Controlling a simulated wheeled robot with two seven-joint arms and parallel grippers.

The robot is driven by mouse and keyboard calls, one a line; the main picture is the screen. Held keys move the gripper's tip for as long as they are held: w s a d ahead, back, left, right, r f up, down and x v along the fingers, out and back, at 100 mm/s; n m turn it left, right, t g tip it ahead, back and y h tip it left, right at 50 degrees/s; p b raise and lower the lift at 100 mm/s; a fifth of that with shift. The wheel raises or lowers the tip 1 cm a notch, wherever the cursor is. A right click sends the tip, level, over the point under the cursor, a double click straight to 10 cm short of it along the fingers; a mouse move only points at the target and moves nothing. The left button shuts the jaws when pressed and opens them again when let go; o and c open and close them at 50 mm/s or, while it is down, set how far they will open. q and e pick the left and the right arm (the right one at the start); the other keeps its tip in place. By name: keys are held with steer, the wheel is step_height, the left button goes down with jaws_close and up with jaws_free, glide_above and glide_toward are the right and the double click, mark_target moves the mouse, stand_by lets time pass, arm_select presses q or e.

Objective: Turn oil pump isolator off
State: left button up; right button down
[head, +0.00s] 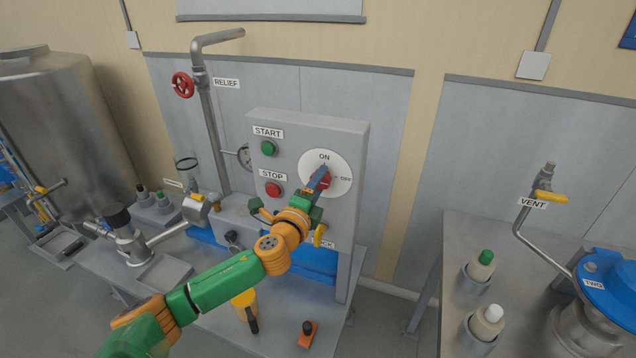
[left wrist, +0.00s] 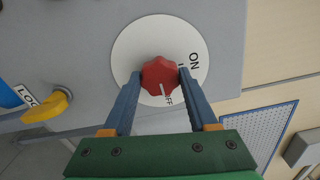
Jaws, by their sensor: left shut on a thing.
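The isolator is a red lobed knob (left wrist: 160,76) on a round white dial (head: 341,162) marked ON at the top and OFF at the right. The dial is on the grey control panel (head: 338,130). My left gripper (head: 322,180) is shut on the knob, with one blue finger on each side of it in the left wrist view (left wrist: 160,84). In that view the knob's white pointer mark lies toward the OFF label. In the head view the fingers partly hide the knob. My right gripper is not in view.
A green START button (head: 268,148) and a red STOP button (head: 274,189) are left of the dial. A yellow handle (left wrist: 48,106) sits below the dial beside a partly hidden label. A bench with bottles (head: 482,266) and a VENT pipe stands at right.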

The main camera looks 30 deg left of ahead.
arm_select(q)
steer(key=shift+f, duration=0.1)
stand_by(0.3)
steer(key=o, duration=1.4)
steer(key=b+v, duration=0.2)
steer(key=v, duration=0.5)
steer(key=shift+s, duration=0.1)
